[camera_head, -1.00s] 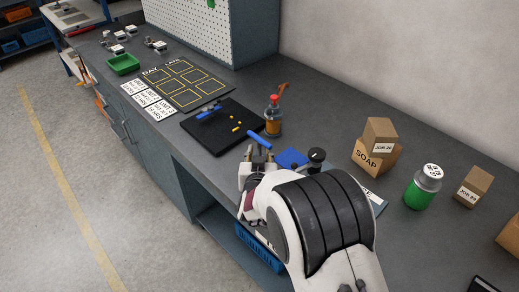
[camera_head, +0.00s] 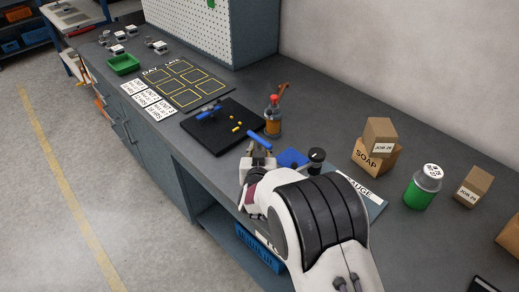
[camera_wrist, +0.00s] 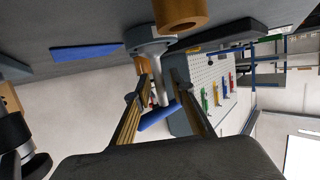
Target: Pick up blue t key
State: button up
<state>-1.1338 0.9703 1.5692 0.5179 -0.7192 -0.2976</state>
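The blue T key (camera_head: 261,140) has a blue crossbar handle and stands at the bench's front side, beside the black mat. In the wrist view, its blue handle (camera_wrist: 160,115) lies between my gripper's fingers, with its grey shaft running to a round grey fitting (camera_wrist: 148,42). My gripper (camera_head: 258,152) is at the key; in the wrist view, my gripper (camera_wrist: 160,72) has its brass-coloured fingers on either side of the shaft, with gaps visible. The fingers look open, and I see no firm contact. My arm hides the key's lower part in the head view.
The black mat (camera_head: 225,139) holds a blue item and small yellow pieces. An amber bottle (camera_head: 273,120) with a red top stands close behind the key. A blue block (camera_head: 292,158) and a black knob (camera_head: 316,156) are at right. Boxes and a green jar (camera_head: 422,190) stand farther right.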

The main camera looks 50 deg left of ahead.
grip_shut()
jog(key=shift+r, duration=0.1)
jog(key=shift+r, duration=4.95)
